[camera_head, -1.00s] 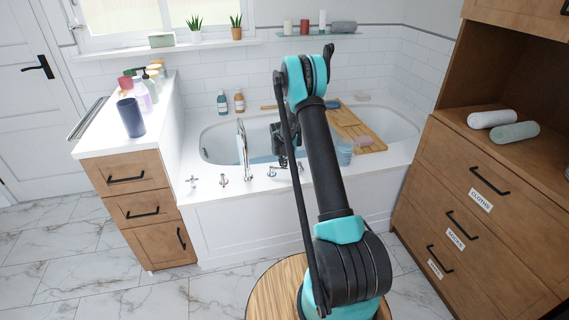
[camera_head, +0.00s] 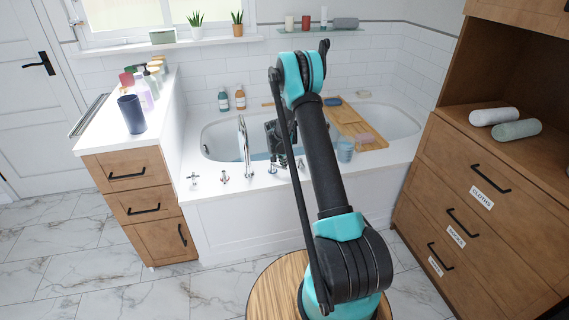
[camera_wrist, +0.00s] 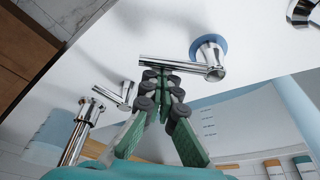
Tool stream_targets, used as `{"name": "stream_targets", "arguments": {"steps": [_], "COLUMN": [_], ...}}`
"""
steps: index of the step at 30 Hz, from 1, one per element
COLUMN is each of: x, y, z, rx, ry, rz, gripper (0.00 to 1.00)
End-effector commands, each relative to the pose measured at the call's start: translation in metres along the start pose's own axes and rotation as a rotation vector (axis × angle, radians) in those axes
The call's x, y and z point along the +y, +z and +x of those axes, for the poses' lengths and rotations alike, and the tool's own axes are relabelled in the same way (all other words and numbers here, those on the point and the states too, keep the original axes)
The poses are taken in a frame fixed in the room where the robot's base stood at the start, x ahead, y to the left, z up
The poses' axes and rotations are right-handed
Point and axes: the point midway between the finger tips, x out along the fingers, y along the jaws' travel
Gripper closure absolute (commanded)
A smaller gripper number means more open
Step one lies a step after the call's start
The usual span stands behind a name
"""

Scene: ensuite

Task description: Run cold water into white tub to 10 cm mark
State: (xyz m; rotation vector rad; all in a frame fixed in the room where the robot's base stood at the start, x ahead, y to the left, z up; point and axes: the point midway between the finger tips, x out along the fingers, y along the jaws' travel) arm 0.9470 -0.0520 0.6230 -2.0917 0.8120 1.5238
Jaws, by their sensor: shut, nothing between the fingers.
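The white tub (camera_head: 330,190) stands against the tiled wall with bluish water visible inside. A chrome spout (camera_head: 243,145) rises from its near rim, among several chrome fittings. In the wrist view a chrome lever tap (camera_wrist: 180,63) has a blue ring at its base. My gripper (camera_wrist: 163,76) is shut and empty, its green fingers with dark pads right at this lever; I cannot tell whether they touch it. Another chrome lever (camera_wrist: 115,96) is to its left. Faint scale marks (camera_wrist: 208,122) show on the tub's inner wall; I cannot read the water level against them.
A wooden bath tray (camera_head: 350,122) lies across the tub, with a bluish cup (camera_head: 345,150) by the near rim. A white-topped cabinet (camera_head: 140,180) with bottles stands left, a wooden drawer unit (camera_head: 450,210) right. Marble floor (camera_head: 60,250) is clear front left.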

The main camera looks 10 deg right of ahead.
Motion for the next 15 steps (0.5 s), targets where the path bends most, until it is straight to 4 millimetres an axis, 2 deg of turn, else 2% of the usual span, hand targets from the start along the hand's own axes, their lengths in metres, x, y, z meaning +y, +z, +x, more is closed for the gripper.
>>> {"name": "stream_targets", "arguments": {"steps": [15], "x": [-0.001], "y": [0.028], "z": [-0.009], "rx": [-0.001], "ry": [0.147], "rz": [0.455], "gripper": [1.00]}}
